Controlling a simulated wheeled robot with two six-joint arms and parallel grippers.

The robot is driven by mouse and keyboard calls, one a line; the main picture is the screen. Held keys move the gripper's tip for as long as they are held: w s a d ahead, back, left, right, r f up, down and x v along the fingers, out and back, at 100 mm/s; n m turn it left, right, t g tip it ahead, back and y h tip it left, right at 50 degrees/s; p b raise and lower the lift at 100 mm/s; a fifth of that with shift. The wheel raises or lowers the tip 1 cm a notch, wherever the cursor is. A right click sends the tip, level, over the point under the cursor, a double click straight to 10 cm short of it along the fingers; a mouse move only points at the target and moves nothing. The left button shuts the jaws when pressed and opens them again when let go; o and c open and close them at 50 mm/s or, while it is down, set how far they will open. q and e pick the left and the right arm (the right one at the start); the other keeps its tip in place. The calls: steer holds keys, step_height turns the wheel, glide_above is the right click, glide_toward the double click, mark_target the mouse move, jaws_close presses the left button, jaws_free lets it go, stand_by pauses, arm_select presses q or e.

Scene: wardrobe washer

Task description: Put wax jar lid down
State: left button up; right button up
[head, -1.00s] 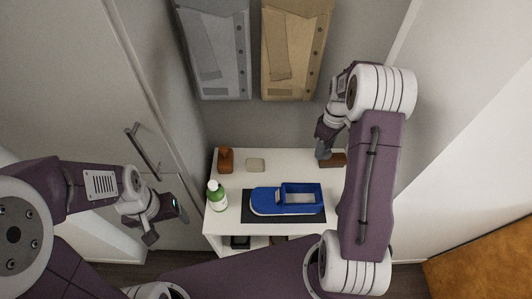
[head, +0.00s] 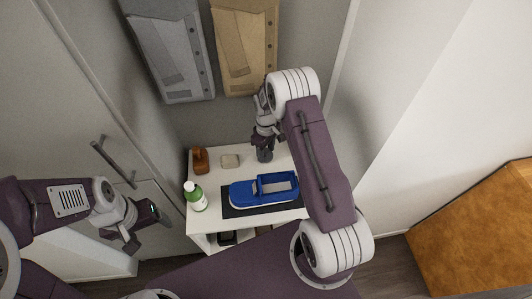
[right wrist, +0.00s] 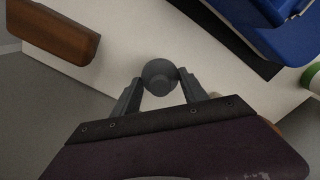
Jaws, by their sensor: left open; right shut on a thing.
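My right gripper (head: 264,150) is over the back part of the white table. It is shut on a small round grey piece, which I take for the wax jar lid (right wrist: 160,75); in the right wrist view it sits between the two fingertips (right wrist: 160,88). In the head view the lid shows small and dark at the gripper's tip (head: 265,157). I cannot tell whether it touches the tabletop or whether anything is under it. My left gripper (head: 142,228) is open and empty, left of the table.
A brown block (right wrist: 55,32) shows in the right wrist view. Cabinet handle (head: 113,161) at left.

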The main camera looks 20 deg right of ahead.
steer(key=shift+w+f, duration=0.15)
steer(key=shift+f, duration=0.8)
steer(key=o, duration=1.3)
steer(key=shift+f, duration=0.1)
